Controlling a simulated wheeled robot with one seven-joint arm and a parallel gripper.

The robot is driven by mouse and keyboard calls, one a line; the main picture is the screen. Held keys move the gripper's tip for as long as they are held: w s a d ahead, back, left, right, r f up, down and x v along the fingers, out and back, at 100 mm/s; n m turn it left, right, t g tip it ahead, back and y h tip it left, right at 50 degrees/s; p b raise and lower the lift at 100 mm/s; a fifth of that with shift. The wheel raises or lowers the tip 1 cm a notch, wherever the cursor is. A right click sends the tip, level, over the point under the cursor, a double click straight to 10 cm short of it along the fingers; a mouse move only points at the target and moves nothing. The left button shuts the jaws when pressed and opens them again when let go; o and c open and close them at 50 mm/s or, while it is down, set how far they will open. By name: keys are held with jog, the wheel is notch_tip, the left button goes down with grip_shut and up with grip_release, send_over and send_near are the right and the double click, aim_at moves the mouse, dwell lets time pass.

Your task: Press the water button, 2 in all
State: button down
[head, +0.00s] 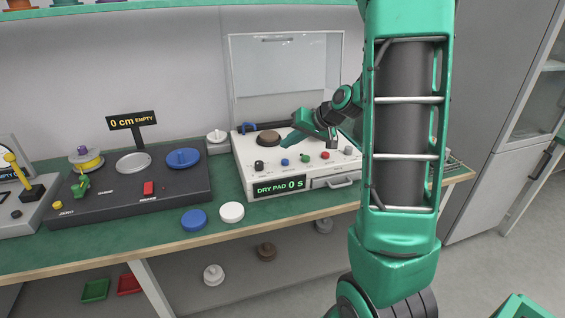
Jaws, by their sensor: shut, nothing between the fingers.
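The white machine (240,170) stands on the bench with its display (279,187) reading "DRY PAD 0 s". A small blue button (284,162) is on its top, between a black knob (259,166) and a green knob (305,158). I cannot read a label on the blue button, so I cannot confirm it is the water button. My gripper (302,141) is shut and empty. It is above the back of the machine's top, behind the blue button in the picture and apart from it. The small size hides fingertip detail.
A red button (325,155) and a brown round pad (268,138) are also on the machine, under a raised clear lid (285,65). A dark machine (110,205) with a spool stands left. Blue (193,220) and white (231,212) discs lie in front.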

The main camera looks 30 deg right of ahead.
aim_at(288, 161)
jog(key=shift+r, duration=1)
jog(key=shift+d+r, duration=0.2)
dwell(2.0)
jog(key=shift+r, duration=0.25)
jog(key=shift+w+a+r, duration=0.1)
jog(key=shift+a+r, duration=0.05)
jog(key=shift+r, duration=1.25)
jog(key=shift+f, duration=4.4)
